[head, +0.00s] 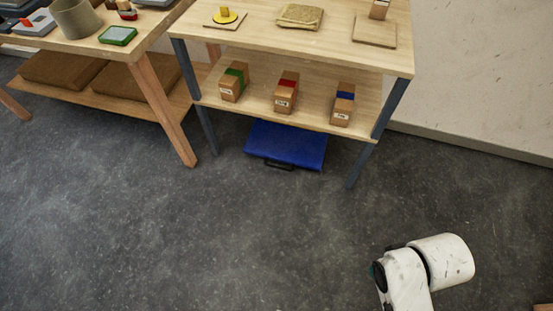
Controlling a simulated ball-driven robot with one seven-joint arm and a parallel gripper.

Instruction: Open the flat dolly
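A flat blue panel (287,144) with a black handle (279,166) on its front edge lies on the floor under the shelf table; it looks like the flat dolly, folded flat. Its rear part is hidden under the lower shelf. My white arm shows at the lower right, well apart from the blue panel. My gripper is outside the picture.
The shelf table (345,50) stands over the panel, its dark legs to either side. Its lower shelf holds boxes with green (234,82), red (286,92) and blue (343,104) bands. A wooden workbench (147,40) stands at left. The grey floor (220,230) in front is clear.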

